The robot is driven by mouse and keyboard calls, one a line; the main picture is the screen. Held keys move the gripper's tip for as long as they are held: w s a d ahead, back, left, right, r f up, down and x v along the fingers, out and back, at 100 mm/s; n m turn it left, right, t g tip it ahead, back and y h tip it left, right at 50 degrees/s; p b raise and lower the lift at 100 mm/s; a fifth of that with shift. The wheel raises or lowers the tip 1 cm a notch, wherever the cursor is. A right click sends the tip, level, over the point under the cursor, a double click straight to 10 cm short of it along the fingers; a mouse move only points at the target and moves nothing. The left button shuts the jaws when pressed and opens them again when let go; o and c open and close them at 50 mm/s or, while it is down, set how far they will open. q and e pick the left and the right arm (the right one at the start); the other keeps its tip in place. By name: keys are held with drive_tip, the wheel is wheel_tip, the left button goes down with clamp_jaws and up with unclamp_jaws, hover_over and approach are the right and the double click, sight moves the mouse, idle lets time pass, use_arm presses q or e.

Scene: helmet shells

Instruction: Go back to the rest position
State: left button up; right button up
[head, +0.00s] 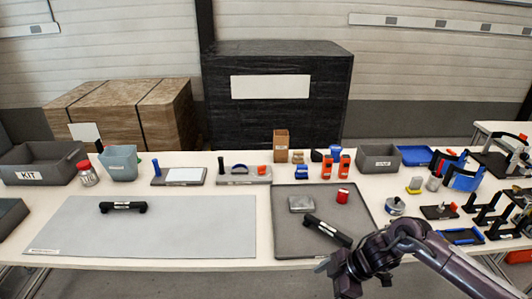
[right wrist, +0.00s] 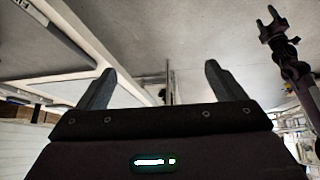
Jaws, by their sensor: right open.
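My right arm comes in from the lower right in the head view. Its gripper (head: 338,277) is in front of the table's near edge, below the dark tray (head: 300,240). In the right wrist view my right gripper (right wrist: 160,70) has its two fingers wide apart with nothing between them. The left arm does not show in the head view.
The white table (head: 180,262) carries a grey mat (head: 180,235) with a black handle-like bar (head: 123,207). The dark tray holds a grey block (head: 301,203), a red can (head: 343,196) and a black bar (head: 328,230). Bins and fixtures line the back and right.

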wheel_tip(320, 180, down, 18)
drive_tip(key=w+a+m+t, duration=0.1)
drive_tip(key=m+t, duration=0.3)
drive_tip(key=m, duration=0.3)
drive_tip(key=s+d+f+m+h, duration=0.2)
drive_tip(key=s+d+f+m, duration=0.1)
drive_tip(key=s+f, duration=0.55)
drive_tip(key=s+d+f+m+g+h, duration=0.1)
drive_tip(key=s+f, duration=0.4)
drive_tip(key=s, duration=0.6)
drive_tip(key=s+d+f+m+g+h, duration=0.1)
drive_tip(key=s+d+f+m+h, duration=0.1)
drive_tip(key=s+f, duration=0.4)
drive_tip(key=s+d+f+m+g+h, duration=0.1)
drive_tip(key=s+f, duration=0.5)
drive_tip(key=s, duration=0.9)
drive_tip(key=shift+s+d+f+m+g+h, duration=0.15)
drive_tip(key=shift+s+d+m+g+h, duration=0.35)
drive_tip(key=shift+d, duration=0.7)
drive_tip(key=shift+w, duration=0.1)
